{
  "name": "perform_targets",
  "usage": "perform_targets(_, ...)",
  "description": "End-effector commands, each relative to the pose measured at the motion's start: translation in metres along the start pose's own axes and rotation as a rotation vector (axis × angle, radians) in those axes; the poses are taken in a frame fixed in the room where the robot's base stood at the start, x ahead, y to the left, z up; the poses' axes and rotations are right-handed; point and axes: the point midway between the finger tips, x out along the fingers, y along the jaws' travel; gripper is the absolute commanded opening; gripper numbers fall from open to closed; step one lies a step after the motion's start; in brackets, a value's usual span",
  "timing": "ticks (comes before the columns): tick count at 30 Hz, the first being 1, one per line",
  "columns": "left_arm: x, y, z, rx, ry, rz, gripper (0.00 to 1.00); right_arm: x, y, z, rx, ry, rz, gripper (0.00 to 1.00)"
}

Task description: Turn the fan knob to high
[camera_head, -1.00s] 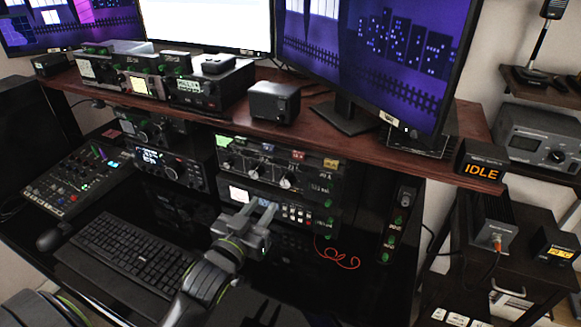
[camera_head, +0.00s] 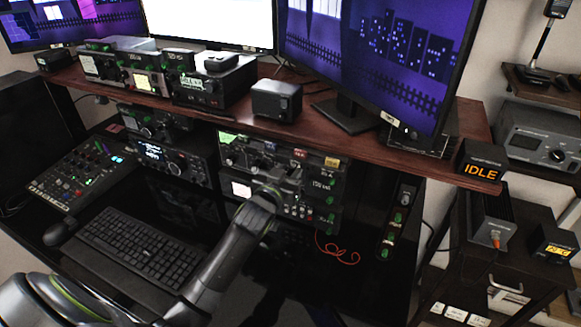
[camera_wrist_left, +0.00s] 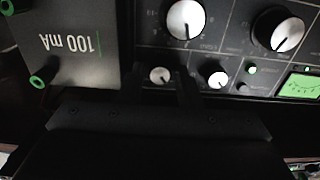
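No fan label is readable, so I cannot tell which knob is the fan knob. In the left wrist view the panel appears upside down. The left gripper's dark fingers (camera_wrist_left: 160,86) are apart, one on each side of a small pale knob (camera_wrist_left: 160,75). Whether they touch it is unclear. Another small white knob (camera_wrist_left: 217,79) lies just right of the fingers. Two larger white knobs, one in the middle (camera_wrist_left: 186,19) and one at right (camera_wrist_left: 288,35), also show. My right gripper is out of view.
A second unit (camera_head: 240,190) sits directly below. The shelf edge (camera_head: 400,165) overhangs the panel. A keyboard (camera_head: 140,247), a mixer (camera_head: 80,175) and an orange cable (camera_head: 340,253) are on the black desk. An IDLE display (camera_head: 481,163) stands at right.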

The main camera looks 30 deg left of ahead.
Motion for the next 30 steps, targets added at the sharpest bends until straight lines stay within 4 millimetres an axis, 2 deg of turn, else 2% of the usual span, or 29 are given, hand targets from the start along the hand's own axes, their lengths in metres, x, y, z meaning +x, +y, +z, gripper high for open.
perform_targets(8,0.001,0.000,0.000,0.000,0.000,0.000,0.29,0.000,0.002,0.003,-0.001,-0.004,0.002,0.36)
perform_targets(15,0.001,0.000,0.000,0.000,0.000,0.000,0.00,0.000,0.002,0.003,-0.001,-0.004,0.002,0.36)
perform_targets(23,0.001,0.000,-0.001,0.025,0.000,0.000,0.00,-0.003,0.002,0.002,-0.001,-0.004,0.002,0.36)
perform_targets(30,0.001,0.000,-0.003,0.145,-0.001,-0.001,0.00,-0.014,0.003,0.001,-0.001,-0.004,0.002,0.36)
